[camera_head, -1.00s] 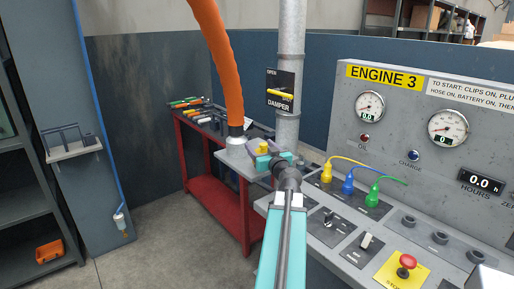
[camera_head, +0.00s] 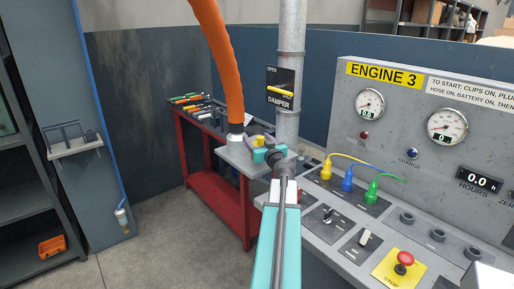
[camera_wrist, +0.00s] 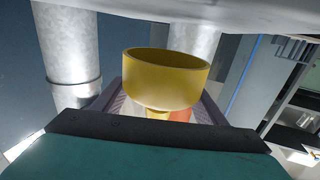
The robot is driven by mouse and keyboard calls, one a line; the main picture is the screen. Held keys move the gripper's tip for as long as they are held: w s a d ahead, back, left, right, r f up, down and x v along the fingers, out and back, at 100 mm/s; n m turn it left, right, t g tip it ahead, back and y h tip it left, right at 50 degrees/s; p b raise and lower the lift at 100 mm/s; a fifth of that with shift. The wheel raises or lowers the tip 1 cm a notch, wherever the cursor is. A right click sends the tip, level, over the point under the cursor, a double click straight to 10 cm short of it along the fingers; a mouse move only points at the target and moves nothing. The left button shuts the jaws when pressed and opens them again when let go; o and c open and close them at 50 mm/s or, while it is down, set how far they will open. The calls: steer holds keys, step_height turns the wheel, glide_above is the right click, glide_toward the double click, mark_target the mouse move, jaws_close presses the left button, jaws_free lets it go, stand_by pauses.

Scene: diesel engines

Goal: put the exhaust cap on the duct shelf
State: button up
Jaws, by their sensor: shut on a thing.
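The yellow exhaust cap (camera_wrist: 165,80) is between the purple fingers of my gripper (camera_wrist: 163,108) in the wrist view, with its dark open rim toward the top of the picture. In the head view my gripper (camera_head: 265,141) is shut on the cap, which shows only as a small yellow patch (camera_head: 259,140). They are at the right part of the grey duct shelf (camera_head: 232,158), beside the grey duct (camera_head: 287,80). I cannot tell whether the cap touches the shelf; my gripper and arm hide part of it.
The orange hose (camera_head: 220,60) stands with its pale end on the shelf, left of my gripper. A red tool bench (camera_head: 215,205) is behind to the left. The Engine 3 console (camera_head: 400,170), with coloured plugs and a red stop button, is close on the right.

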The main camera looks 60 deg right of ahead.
steer(key=shift+w+d+f+p, duration=0.15)
steer(key=shift+f+p, duration=0.4)
steer(key=shift+f, duration=1.15)
steer(key=shift+f+b, duration=0.2)
steer(key=shift+b, duration=0.15)
steer(key=o, duration=1.1)
steer(key=shift+c, duration=0.2)
steer(key=shift+r+p, duration=0.2)
steer(key=shift+p, duration=0.15)
steer(key=shift+s+a+f, duration=0.1)
steer(key=shift+s+a, duration=0.25)
steer(key=shift+s, duration=0.1)
steer(key=b+v, duration=0.3)
steer(key=v, duration=0.5)
steer(key=shift+s+b, duration=0.1)
steer(key=shift+b, duration=0.9)
